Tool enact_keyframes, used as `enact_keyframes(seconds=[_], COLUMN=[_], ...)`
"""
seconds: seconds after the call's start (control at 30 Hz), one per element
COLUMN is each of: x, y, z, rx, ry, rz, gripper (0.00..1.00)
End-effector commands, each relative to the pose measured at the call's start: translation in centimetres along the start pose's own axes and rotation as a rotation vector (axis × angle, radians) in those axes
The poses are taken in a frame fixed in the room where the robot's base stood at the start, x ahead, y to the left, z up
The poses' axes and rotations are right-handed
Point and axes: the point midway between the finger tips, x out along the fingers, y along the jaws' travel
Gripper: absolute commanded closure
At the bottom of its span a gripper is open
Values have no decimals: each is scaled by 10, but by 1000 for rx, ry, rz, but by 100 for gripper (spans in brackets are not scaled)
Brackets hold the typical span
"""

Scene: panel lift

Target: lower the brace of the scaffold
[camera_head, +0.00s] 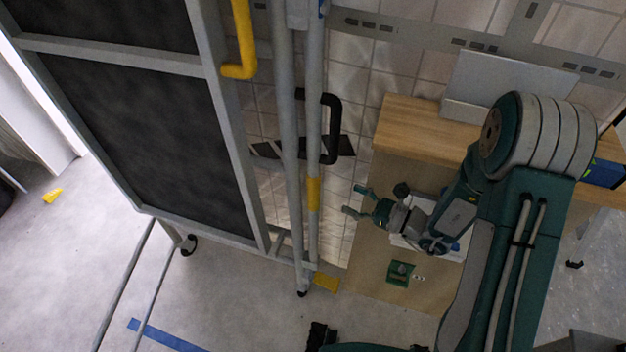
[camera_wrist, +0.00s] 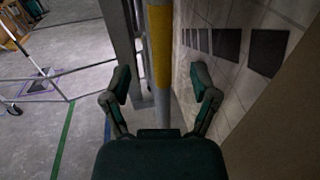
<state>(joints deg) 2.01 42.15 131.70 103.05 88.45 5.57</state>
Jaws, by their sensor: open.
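The scaffold (camera_head: 216,125) is a tall grey metal frame with dark panels, on the left of the head view. Beside it stand upright grey poles; one, perhaps the brace (camera_head: 314,235), has a yellow band (camera_head: 314,194) and a black handle (camera_head: 330,130) above it. My gripper (camera_head: 353,200) is open and empty, right of the banded pole at about the band's height. In the wrist view the yellow band (camera_wrist: 160,48) appears beyond and between the open fingers (camera_wrist: 160,82), slightly above their tips. I see no contact.
A wooden cabinet (camera_head: 405,130) stands right of the poles, under my arm. A tiled wall (camera_head: 352,60) with grey rails is behind. A yellow hooked handle (camera_head: 246,45) is on the scaffold frame. The floor (camera_head: 85,245) at the left is mostly clear.

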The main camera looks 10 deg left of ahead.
Motion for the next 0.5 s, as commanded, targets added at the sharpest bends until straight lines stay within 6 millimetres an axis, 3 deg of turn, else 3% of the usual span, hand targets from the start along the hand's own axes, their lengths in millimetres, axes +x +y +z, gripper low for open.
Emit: enact_keyframes(seconds=[0.17, 0.5], x=[11, 72], y=[-2, -1], z=[-2, -2], rx=[8, 6], ry=[-4, -3], rz=[-10, -5], gripper=[24, 24])
